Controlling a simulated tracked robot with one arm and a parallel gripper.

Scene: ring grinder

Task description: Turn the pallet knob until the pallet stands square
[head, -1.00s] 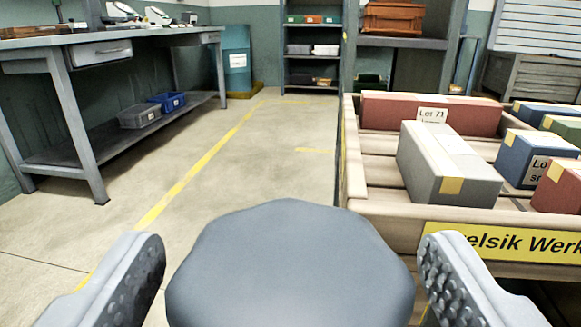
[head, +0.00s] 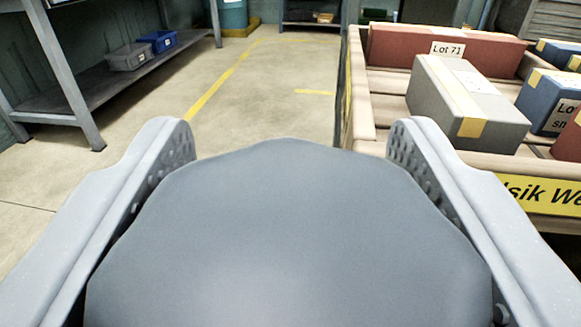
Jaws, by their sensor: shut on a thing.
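The knob (head: 290,235) is a large, smooth, grey, lobed shape filling the bottom middle of the head view. My gripper (head: 288,147) has one studded finger on each side of it and is shut on it. The knob's lower part runs out of the frame. The pallet (head: 352,85) stands behind and to the right, with wooden slats, a raised rim and a yellow name plate on its front. Its left edge runs away from me, close to straight up in the picture. Its right part is cut off, so I cannot tell whether it stands square.
On the pallet lie a grey box (head: 467,103), a long red box (head: 446,47) and blue boxes. A workbench (head: 62,75) with small bins on its shelf stands at the left. Bare floor with yellow lines lies between bench and pallet.

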